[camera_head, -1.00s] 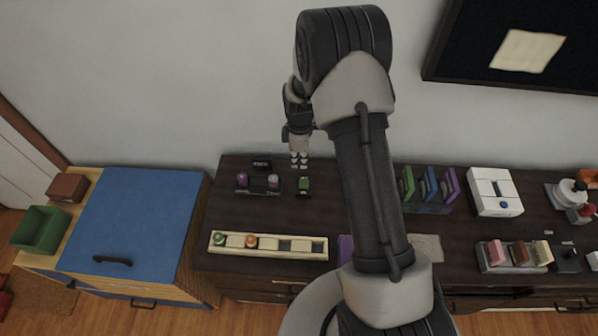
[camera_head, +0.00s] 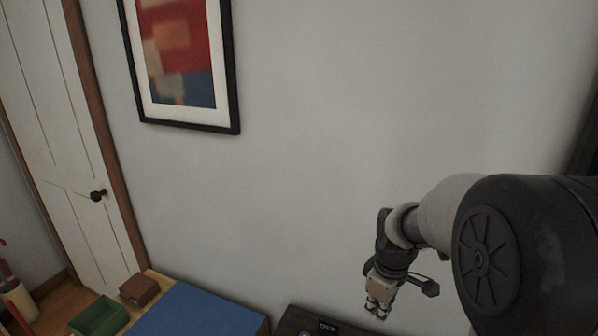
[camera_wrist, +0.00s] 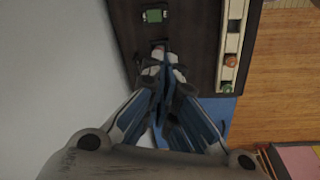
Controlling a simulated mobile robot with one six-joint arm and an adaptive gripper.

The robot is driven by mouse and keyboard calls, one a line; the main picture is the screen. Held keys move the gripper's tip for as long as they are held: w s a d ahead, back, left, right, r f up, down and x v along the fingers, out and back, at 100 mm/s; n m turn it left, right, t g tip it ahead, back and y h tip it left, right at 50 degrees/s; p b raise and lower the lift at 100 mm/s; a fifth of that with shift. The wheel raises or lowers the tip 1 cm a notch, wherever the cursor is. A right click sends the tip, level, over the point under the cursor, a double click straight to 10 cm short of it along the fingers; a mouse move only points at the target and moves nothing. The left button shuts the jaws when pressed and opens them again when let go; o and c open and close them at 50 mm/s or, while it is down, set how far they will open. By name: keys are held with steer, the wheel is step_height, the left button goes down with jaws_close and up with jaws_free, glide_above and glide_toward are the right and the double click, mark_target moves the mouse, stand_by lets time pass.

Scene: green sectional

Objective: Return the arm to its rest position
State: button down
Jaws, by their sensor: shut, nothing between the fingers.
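My gripper (camera_head: 377,309) is at the lower right in the head view, near the wall and above the dark table (camera_head: 297,321). It points down. In the wrist view my gripper (camera_wrist: 163,62) shows with its fingers together and nothing between them. Below it is the dark tabletop (camera_wrist: 193,25). My arm bends in from the right edge of the head view, with a large dark joint nearest the camera.
A blue-topped cabinet (camera_head: 200,312) stands left of the table, with a green bin (camera_head: 98,317) and a brown box (camera_head: 139,289) beside it. A framed picture (camera_head: 183,60) hangs on the wall.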

steer(key=s+a+r+m+t, duration=0.2)
steer(key=s+r+m, duration=0.2)
steer(key=s+r, duration=0.7)
steer(key=s+a+r+m+t, duration=0.1)
steer(key=s+m, duration=0.4)
steer(key=s, duration=0.8)
steer(key=shift+s+a+r, duration=0.25)
steer(key=shift+r, duration=0.25)
